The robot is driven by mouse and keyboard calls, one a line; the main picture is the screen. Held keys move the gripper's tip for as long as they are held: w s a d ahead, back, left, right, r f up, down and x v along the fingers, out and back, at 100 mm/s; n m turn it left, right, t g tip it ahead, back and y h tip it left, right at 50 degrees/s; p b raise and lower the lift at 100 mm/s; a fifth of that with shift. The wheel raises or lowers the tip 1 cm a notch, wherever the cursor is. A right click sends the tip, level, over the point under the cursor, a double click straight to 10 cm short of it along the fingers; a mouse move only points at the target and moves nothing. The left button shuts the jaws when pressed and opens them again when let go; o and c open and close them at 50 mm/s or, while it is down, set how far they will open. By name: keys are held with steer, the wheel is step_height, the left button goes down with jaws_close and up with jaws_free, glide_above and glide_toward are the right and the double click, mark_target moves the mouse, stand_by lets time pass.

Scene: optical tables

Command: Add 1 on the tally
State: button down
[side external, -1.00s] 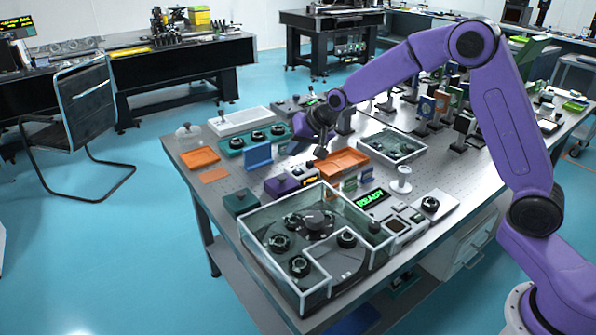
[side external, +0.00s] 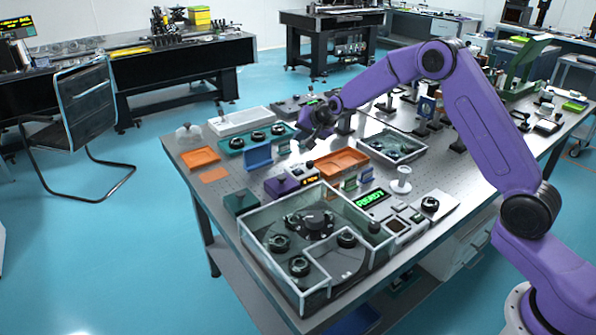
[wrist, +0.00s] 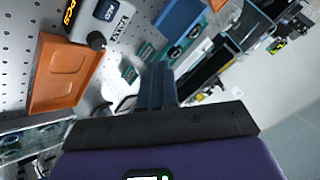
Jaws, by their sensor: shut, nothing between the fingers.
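The tally (side external: 302,172) is a small grey box with an orange lit display reading PCS, its digit too small to read in the side view. It stands beside a purple block. In the wrist view the tally (wrist: 104,20) is at the upper left, with a black round button (wrist: 96,41) and a label by it. My gripper (side external: 311,144) is above the table, behind the tally and apart from it. In the wrist view my gripper (wrist: 158,80) has its fingers together with nothing between them.
An orange tray (side external: 343,162) lies right of the tally, and a blue stand (side external: 258,156) left of it. A purple block (side external: 281,186) is close by. A clear-walled case (side external: 262,262) fills the table's front. A green-lit READY display (side external: 370,199) is at the right.

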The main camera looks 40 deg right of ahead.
mark_target(301, 172)
steer(key=shift+f, duration=4.2)
steer(key=shift+f, duration=0.15)
steer(key=shift+f, duration=0.3)
steer(key=shift+f, duration=0.45)
steer(key=shift+r, duration=0.85)
steer(key=shift+r, duration=0.15)
steer(key=shift+r, duration=2.35)
